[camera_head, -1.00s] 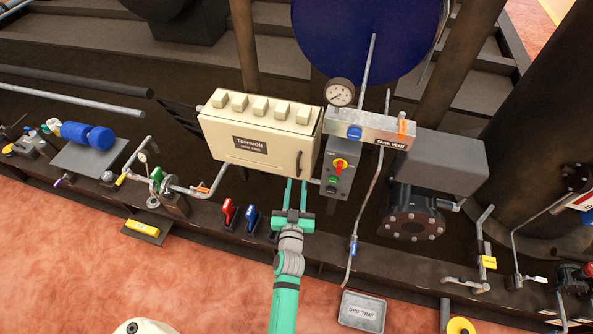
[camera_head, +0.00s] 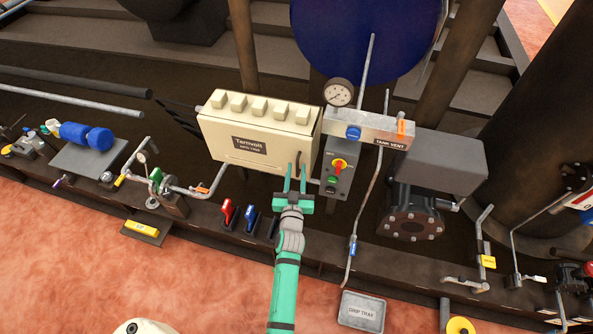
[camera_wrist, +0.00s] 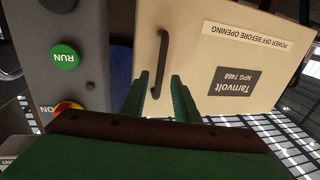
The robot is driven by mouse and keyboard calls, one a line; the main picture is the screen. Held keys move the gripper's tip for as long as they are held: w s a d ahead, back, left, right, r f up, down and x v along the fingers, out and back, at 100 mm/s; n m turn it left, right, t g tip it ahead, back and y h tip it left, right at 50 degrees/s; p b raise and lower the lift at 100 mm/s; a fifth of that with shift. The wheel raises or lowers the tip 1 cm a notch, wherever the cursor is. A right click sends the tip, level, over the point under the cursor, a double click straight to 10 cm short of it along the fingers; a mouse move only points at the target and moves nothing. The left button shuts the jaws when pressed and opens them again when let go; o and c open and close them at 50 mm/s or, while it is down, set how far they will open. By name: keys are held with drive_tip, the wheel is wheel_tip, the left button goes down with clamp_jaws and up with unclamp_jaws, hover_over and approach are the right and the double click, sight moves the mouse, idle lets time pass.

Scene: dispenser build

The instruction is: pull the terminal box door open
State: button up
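The terminal box (camera_head: 250,135) is cream, with a dark Tarnvolt label, and its door (camera_wrist: 205,50) looks closed. A dark vertical bar handle (camera_wrist: 161,62) stands near the door edge beside the control panel; it also shows in the head view (camera_head: 299,162). My gripper (camera_head: 295,180) is at the lower right of the door, in front of the handle. In the wrist view its two green fingers (camera_wrist: 161,85) are apart, and the handle's lower end lies between their tips. I cannot tell whether the fingers touch the handle.
A grey control panel (camera_head: 336,170) with a red-yellow switch and green button stands close to the right of the box. Red (camera_head: 227,212) and blue (camera_head: 251,217) levers are below left of the gripper. A drip tray (camera_head: 362,310) lies lower right.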

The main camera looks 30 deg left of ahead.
drive_tip(key=shift+w, duration=0.35)
drive_tip(key=shift+a, duration=0.1)
drive_tip(key=shift+s, duration=0.15)
drive_tip(key=c, duration=0.5)
clamp_jaws()
drive_tip(key=shift+s, duration=0.1)
